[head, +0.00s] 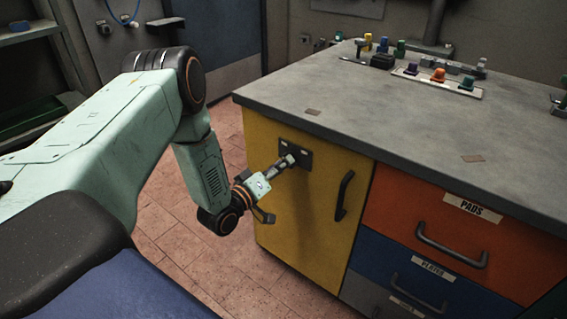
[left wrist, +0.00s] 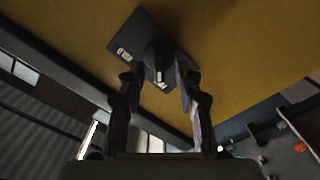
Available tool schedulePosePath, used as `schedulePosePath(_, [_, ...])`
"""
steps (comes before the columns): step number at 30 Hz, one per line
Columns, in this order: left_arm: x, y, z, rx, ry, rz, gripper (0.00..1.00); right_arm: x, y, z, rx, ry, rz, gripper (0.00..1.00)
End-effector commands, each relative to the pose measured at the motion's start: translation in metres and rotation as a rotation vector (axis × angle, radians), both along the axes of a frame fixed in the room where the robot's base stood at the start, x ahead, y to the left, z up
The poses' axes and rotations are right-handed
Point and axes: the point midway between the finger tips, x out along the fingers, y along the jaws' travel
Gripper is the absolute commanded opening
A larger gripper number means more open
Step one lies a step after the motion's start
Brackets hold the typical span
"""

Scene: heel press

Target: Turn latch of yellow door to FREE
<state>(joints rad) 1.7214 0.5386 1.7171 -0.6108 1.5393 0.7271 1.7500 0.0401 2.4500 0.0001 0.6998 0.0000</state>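The yellow door (head: 310,219) fills the left front of the cabinet. Its latch has a dark plate (head: 304,146) near the door's top edge; in the left wrist view the plate (left wrist: 127,35) carries a dark knob (left wrist: 157,57) with a white mark. Two small pale labels on the plate are too small to read. My left gripper (head: 287,161) reaches the latch from the front. In the left wrist view its two fingers (left wrist: 160,80) flank the knob closely, one on each side; whether they press on it cannot be told. My right gripper is out of view.
A black handle (head: 344,195) stands out on the door, right of the latch. An orange drawer (head: 420,212) and a blue drawer (head: 400,272) with handles are further right. The grey countertop (head: 370,110) overhangs above; its back holds several coloured knobs. Tiled floor (head: 185,245) lies open left of the cabinet.

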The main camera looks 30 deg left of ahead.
Motion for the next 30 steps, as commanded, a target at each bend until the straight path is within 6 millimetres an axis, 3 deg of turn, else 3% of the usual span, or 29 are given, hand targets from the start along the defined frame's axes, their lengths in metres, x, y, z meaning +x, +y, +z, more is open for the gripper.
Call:
schedulePosePath(9, [-0.066, 0.007, 0.000, -0.005, 0.002, 0.006, 0.35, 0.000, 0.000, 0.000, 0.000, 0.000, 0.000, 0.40])
schedulePosePath(15, [-0.094, 0.008, 0.000, -0.002, 0.000, 0.004, 0.35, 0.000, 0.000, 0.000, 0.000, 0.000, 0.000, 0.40])
schedulePosePath(30, [-0.104, 0.008, 0.001, -0.001, -0.002, 0.001, 0.35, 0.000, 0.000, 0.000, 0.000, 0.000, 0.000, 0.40])
